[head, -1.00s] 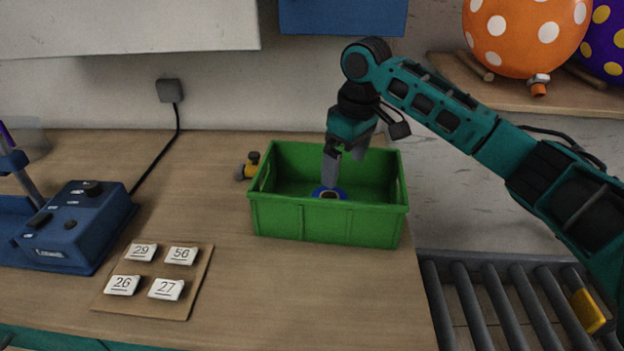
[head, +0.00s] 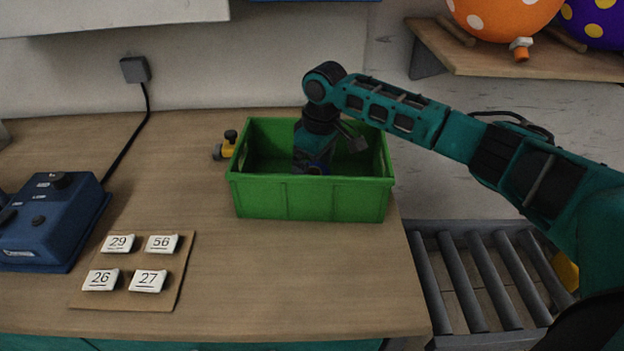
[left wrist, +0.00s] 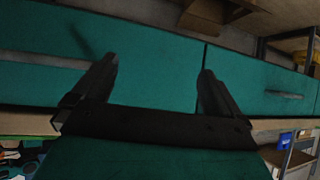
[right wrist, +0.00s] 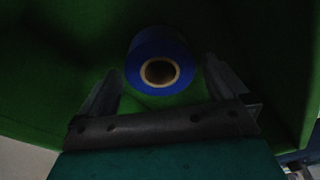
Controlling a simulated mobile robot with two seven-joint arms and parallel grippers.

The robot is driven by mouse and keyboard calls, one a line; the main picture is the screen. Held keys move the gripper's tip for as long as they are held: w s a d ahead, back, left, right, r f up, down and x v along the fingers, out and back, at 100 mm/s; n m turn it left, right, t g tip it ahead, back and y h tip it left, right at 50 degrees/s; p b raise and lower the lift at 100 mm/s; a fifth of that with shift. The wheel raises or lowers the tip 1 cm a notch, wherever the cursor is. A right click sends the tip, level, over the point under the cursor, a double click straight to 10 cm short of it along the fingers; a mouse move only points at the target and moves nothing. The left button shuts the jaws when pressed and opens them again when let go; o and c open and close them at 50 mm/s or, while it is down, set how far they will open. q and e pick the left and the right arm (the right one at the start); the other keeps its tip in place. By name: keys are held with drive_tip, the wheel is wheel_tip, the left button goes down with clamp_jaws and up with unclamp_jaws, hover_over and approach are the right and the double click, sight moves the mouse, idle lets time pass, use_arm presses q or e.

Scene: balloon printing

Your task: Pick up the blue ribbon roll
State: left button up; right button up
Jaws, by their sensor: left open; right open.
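The blue ribbon roll (right wrist: 159,60) lies in the green crate (head: 310,200), its pale core end facing the camera in the right wrist view. In the head view only a sliver of blue shows past my gripper. My right gripper (right wrist: 165,90) reaches down into the crate; its two fingers are open, one on each side of the roll's near end, and not closed on it. In the head view its fingertips are hidden behind the crate's front wall. My left gripper (left wrist: 160,75) is open and empty in front of teal drawer fronts; it is outside the head view.
The crate stands at the table's (head: 270,270) right side, its walls close around my right gripper. Number cards lie on a board (head: 185,265), beside a blue machine (head: 50,220). A roller conveyor (head: 480,270) is at right.

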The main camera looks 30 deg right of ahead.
wheel_tip(320, 180, down, 2)
drive_tip(key=shift+w+a+f, duration=0.1)
drive_tip(key=shift+w+f, duration=0.05)
drive_tip(key=shift+f, duration=0.05)
drive_tip(key=c, duration=0.9)
